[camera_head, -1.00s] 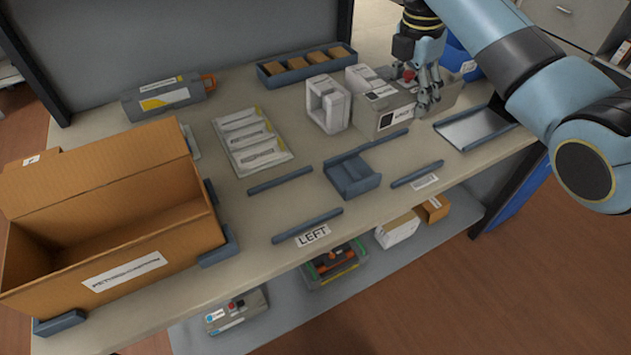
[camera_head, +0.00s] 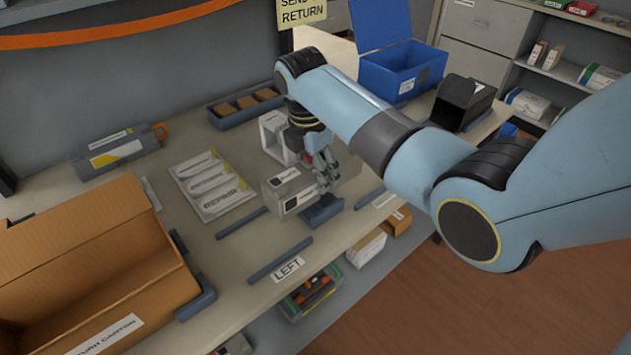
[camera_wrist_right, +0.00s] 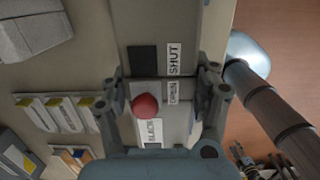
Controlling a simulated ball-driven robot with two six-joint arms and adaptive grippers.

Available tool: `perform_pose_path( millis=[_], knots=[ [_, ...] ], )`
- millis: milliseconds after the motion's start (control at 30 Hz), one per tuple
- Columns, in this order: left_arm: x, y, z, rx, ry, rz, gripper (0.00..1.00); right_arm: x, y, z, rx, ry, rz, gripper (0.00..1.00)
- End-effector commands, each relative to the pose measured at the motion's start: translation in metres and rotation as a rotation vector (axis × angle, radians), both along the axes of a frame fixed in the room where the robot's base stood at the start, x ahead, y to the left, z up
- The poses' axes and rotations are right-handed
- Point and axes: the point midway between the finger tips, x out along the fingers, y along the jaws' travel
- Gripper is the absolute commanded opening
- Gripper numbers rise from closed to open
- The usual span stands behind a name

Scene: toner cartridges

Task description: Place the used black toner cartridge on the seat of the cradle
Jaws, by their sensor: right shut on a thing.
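The black toner cartridge (camera_head: 284,191) is a grey box with a dark square and a label on its end. My right gripper (camera_head: 326,178) is shut on it from above. In the right wrist view the fingers (camera_wrist_right: 160,95) lie either side of the cartridge (camera_wrist_right: 145,60), with its red knob (camera_wrist_right: 145,105) and labels SHUT, OPEN and BLACK. The blue-grey cradle (camera_head: 323,213) shows at the cartridge's lower right, partly hidden by cartridge and hand. Whether the cartridge touches the seat cannot be told. My left gripper is not in view.
A white frame-like part (camera_head: 271,134) stands close behind the cartridge. Blue-grey rails (camera_head: 281,260) lie around the cradle. White packets (camera_head: 210,184) and an open cardboard carton (camera_head: 90,310) are to the left. A blue bin (camera_head: 408,86) and black bin (camera_head: 455,112) stand at back right.

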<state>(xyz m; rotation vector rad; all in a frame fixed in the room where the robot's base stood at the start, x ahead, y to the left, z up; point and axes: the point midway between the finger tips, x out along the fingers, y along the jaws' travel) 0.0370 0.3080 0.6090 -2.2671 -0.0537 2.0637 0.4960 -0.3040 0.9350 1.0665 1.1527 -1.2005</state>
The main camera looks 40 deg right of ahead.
Motion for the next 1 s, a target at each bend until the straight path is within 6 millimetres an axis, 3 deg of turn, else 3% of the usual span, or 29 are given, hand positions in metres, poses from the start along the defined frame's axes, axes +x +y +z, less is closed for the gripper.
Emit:
perform_pose_path(
  millis=[233,633,667,833,1000],
  knots=[
    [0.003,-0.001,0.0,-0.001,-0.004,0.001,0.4,-0.001,0.0,-0.034,0.0,0.003,0.0,0.13],
    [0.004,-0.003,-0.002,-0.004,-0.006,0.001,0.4,0.0,0.0,-0.041,-0.001,0.001,0.0,0.13],
    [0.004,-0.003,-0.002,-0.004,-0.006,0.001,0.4,-0.001,0.0,-0.042,0.0,0.002,0.0,0.63],
    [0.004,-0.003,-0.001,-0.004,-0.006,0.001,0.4,-0.001,0.0,-0.041,0.0,0.002,0.0,0.85],
    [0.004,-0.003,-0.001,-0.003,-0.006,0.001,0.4,-0.001,0.0,-0.041,0.0,0.002,0.0,0.87]
  ],
)
